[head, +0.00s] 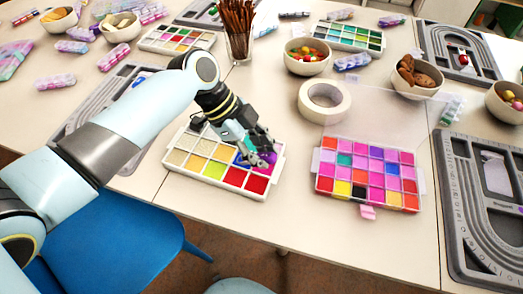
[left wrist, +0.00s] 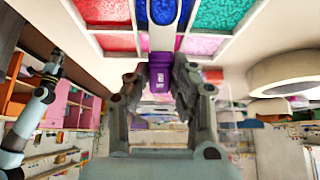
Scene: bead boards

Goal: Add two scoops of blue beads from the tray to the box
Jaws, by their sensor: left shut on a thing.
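A white tray (head: 176,190) of bead compartments in cream, yellow, green, red and blue stands at the middle of the table. My left gripper (head: 262,156) is over its right side, shut on a purple thing (head: 271,158). In the left wrist view this is a purple handle (left wrist: 161,72) between the fingers, with a pale part reaching towards the blue compartment (left wrist: 163,10). Whether it holds beads cannot be told. An open box (head: 352,203) of pink, red, purple and teal squares lies to the right. What looks like my right gripper (left wrist: 52,68) shows small in the left wrist view.
The box's clear lid (head: 385,120) stands open behind it. A tape roll (head: 325,101) lies between tray and box, towards the back. A glass of brown sticks (head: 238,45), bowls (head: 307,68) and grey bead boards (head: 465,220) surround them.

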